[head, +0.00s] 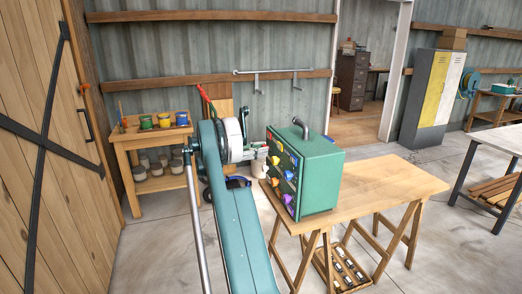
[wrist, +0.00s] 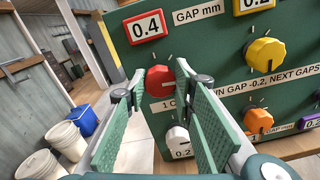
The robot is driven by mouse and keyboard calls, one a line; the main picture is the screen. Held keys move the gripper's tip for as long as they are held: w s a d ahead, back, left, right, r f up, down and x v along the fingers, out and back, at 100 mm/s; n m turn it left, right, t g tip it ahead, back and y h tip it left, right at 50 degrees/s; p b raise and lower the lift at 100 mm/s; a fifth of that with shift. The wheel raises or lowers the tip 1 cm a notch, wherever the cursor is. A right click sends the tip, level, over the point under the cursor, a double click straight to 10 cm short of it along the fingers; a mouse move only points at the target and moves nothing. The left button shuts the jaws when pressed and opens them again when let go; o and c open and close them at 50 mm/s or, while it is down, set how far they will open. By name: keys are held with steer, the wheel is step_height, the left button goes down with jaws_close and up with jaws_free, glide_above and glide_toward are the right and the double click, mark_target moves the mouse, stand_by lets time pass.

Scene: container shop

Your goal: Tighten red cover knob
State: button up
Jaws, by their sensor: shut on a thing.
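The red knob (wrist: 158,82) is on the front panel of a green box (head: 318,165), below a red-framed 0.4 label (wrist: 146,27). My gripper (wrist: 160,74) is at the panel with its two green-padded fingers on either side of the red knob, shut on it. In the head view my gripper (head: 258,151) reaches the box's left face from the left; the red knob cannot be made out there. A white knob (wrist: 178,138) sits just below the red one, and a yellow knob (wrist: 265,52) to its right.
An orange knob (wrist: 258,120) sits lower right on the panel. The box stands on a wooden table (head: 395,187) whose right part is bare. White buckets (wrist: 66,140) and a blue bin (wrist: 84,120) stand on the floor at left. A shelf with paint cans (head: 158,138) is behind.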

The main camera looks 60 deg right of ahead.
steer(key=shift+a+f+m+p, duration=0.1)
steer(key=shift+m+p, duration=0.3)
steer(key=shift+m, duration=3.8)
steer(key=shift+f+m+p, duration=0.1)
steer(key=shift+m+p, duration=0.3)
steer(key=shift+m, duration=3.8)
steer(key=o, duration=0.9)
steer(key=shift+v, duration=5.95)
